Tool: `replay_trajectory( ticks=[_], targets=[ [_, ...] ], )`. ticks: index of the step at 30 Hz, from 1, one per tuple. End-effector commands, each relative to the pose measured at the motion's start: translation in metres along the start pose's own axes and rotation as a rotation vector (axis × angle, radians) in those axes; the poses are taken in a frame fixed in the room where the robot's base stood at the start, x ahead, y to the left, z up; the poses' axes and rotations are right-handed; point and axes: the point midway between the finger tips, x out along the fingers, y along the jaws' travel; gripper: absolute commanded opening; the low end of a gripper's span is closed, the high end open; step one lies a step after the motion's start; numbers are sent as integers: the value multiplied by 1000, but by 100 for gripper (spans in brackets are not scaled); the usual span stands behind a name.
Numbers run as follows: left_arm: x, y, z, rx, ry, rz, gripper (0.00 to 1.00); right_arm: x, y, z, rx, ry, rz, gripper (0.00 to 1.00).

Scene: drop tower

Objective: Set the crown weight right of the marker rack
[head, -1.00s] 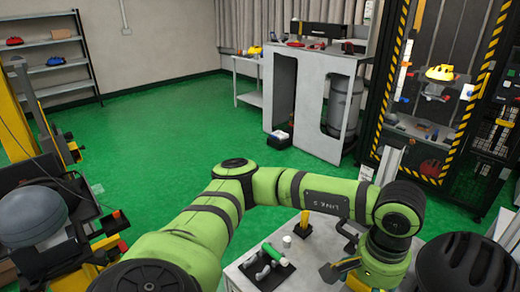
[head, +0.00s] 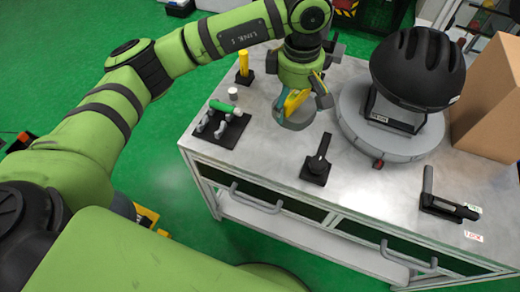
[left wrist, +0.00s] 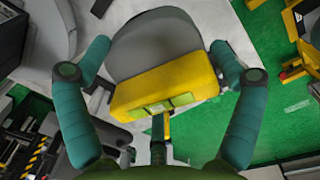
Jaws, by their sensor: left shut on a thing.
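The marker rack (head: 236,130) is a black plate with grey holders and a green marker, near the table's left front corner in the head view. My left gripper (head: 306,98) points down over the table, to the right of the rack. It is shut on the crown weight (head: 292,117), a grey rounded body with a yellow block. In the left wrist view the weight (left wrist: 150,45) sits between the two teal fingers, with the yellow block nearest. I cannot tell whether its underside touches the table. My right gripper is not in view.
A black lever on a square base (head: 317,165) stands in front of the weight. A black helmet (head: 418,68) sits on a grey round stand (head: 355,125) to the right. A yellow post (head: 243,68) and small white cylinder (head: 233,94) stand behind the rack. A cardboard box (head: 490,100) is far right.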

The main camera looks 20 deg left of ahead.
Motion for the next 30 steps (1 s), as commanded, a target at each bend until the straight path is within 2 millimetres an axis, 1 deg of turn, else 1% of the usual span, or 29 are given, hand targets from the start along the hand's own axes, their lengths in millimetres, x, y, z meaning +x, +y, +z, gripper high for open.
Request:
replay_trajectory(
  ticks=[1, 6, 9, 12, 16, 20, 30],
  targets=[
    [13, 9, 9, -86, -3, 4, 34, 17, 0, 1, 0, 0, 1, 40],
    [33, 28, 28, -385, 4, -7, 34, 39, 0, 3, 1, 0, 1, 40],
    [41, 35, 37, -519, 10, -11, 34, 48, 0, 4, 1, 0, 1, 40],
    [46, 39, 43, -614, 15, -15, 34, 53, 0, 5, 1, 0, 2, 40],
    [49, 41, 46, -683, 19, -19, 34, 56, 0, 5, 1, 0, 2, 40],
    [56, 35, 36, -704, 21, -22, 34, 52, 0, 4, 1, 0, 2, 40],
    [92, -3, -20, -704, 23, -22, 34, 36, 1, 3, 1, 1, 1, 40]
  ],
)
